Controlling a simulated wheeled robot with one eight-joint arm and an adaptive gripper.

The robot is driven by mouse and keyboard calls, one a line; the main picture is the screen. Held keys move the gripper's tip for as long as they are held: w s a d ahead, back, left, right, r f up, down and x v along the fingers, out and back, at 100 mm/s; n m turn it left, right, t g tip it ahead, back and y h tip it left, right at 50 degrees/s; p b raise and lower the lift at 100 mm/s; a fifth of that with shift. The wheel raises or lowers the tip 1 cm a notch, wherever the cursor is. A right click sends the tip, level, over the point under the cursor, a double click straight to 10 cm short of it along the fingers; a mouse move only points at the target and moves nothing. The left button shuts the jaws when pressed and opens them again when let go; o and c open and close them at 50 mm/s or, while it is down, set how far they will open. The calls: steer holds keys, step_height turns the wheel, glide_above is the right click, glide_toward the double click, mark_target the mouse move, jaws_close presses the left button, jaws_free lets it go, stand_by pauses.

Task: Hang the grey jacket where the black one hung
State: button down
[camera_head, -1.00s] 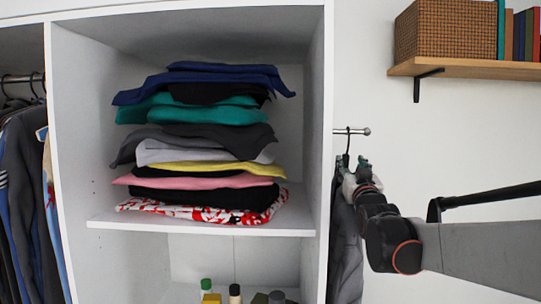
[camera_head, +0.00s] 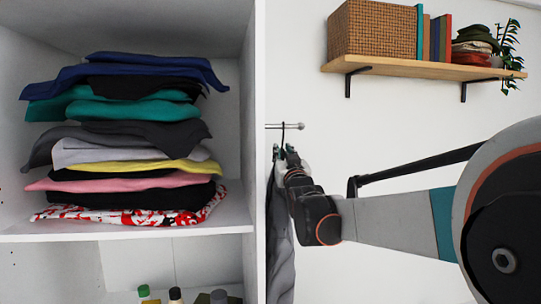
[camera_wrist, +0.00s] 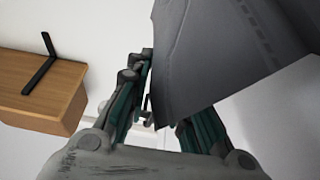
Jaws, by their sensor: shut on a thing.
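The grey jacket (camera_head: 282,255) hangs beside the wardrobe's right outer side, partly hidden by the wardrobe panel and my arm. It also shows large and close in the wrist view (camera_wrist: 215,55). Its dark hanger hook (camera_head: 282,134) is at the short metal rod (camera_head: 297,126) that sticks out from the wardrobe's side. I cannot tell whether the rod bears the hook's weight. My gripper (camera_head: 283,160) is just below the hook, shut on the jacket's hanger at its top. The wrist view shows the fingers (camera_wrist: 160,105) on both sides of the jacket's edge. No black jacket can be made out.
The white wardrobe panel (camera_head: 260,80) stands close left of my gripper. A stack of folded clothes (camera_head: 130,140) fills the compartment behind it, with small bottles (camera_head: 175,295) below. A wooden wall shelf (camera_head: 410,68) with a wicker box (camera_head: 372,30) is above right.

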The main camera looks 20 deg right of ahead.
steer(key=shift+d+r, duration=0.1)
steer(key=shift+w+d+r+p, duration=0.1)
steer(key=shift+w+r+p, duration=0.05)
steer(key=shift+r+p, duration=0.55)
steer(key=shift+w+r+p, duration=0.1)
steer(key=shift+r+p, duration=0.25)
steer(key=shift+r, duration=0.55)
steer(key=shift+s+f, duration=0.1)
steer(key=shift+f, duration=0.15)
stand_by(0.4)
